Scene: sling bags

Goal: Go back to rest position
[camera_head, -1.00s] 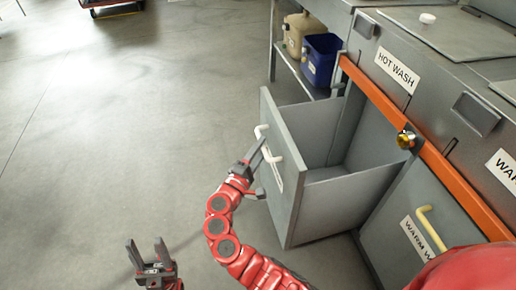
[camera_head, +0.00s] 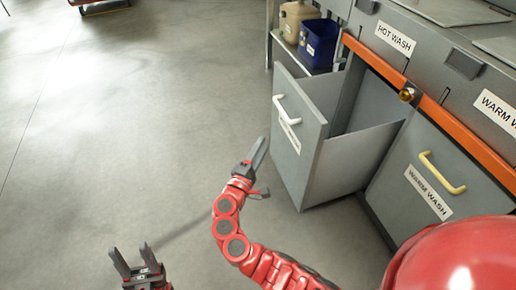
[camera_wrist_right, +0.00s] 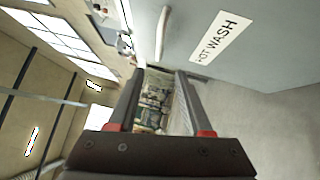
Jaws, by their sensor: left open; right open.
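My left gripper (camera_head: 138,262) is open and empty over the floor at the lower left of the head view. My right gripper (camera_head: 259,176) is open and empty, in front of and apart from the pulled-out grey drawer (camera_head: 300,120). The drawer's white handle (camera_head: 286,110) is free of the fingers. In the right wrist view the right gripper (camera_wrist_right: 158,82) has its fingers spread with nothing between them. The drawer front with its HOT WASH label (camera_wrist_right: 220,40) lies to the right of the fingers there.
A closed WARM WASH drawer (camera_head: 412,178) with a yellow handle (camera_head: 442,172) is beside the open one. A blue bin (camera_head: 318,42) and a beige container (camera_head: 298,22) stand on a shelf behind. The floor (camera_head: 120,130) at the left is clear.

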